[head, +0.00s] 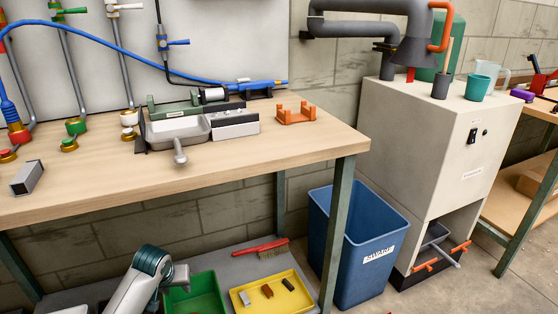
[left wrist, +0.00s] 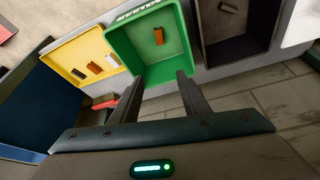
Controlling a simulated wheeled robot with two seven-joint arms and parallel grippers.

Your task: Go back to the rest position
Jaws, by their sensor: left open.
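My left arm (head: 146,277) comes in at the bottom left of the head view, low beside the lower shelf; its fingertips are hard to make out there. In the left wrist view my left gripper (left wrist: 158,82) is open, with nothing between its two fingers. The fingers point toward the near edge of a green tray (left wrist: 121,49), which holds a brown block (left wrist: 158,36). I cannot tell the exact gap between the fingertips and the tray. My right gripper is in neither view.
A yellow tray (head: 243,306) with several small blocks and a red brush (head: 262,249) lie on the lower shelf. A dark tray (left wrist: 205,50) adjoins the green one. The workbench (head: 220,163) stands above. A blue bin (head: 345,262) and a grey cabinet (head: 425,145) stand right.

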